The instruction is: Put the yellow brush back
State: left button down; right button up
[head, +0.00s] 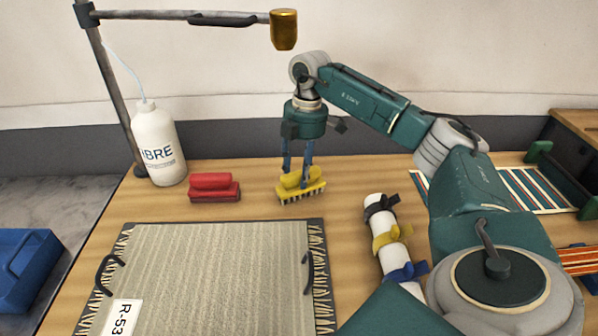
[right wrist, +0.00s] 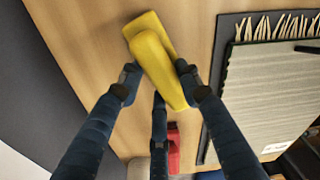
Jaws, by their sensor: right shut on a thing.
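The yellow brush (head: 302,186) is at the back middle of the wooden table, bristles down. My right gripper (head: 297,172) comes from above and is shut on its yellow handle. In the right wrist view the yellow brush (right wrist: 157,62) lies between the fingers (right wrist: 158,82). Whether the bristles touch the table I cannot tell. A red brush (head: 214,187) sits to its left, apart from it, and also shows in the right wrist view (right wrist: 173,150). My left gripper is not in view.
A white bottle (head: 159,145) stands at the back left beside a lamp post (head: 112,85). A fringed rug sample on a dark board (head: 215,270) fills the front. A white roll with coloured straps (head: 388,240) lies right of it. A striped rug (head: 530,190) is at right.

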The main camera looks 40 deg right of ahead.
jog(key=o, duration=1)
jog(key=shift+f, duration=0.1)
jog(key=r, duration=0.8)
jog(key=d+r, duration=0.1)
jog(key=r, duration=0.3)
jog(key=shift+s+d+r, duration=0.1)
jog(key=shift+s+r, duration=0.05)
jog(key=shift+r, duration=0.05)
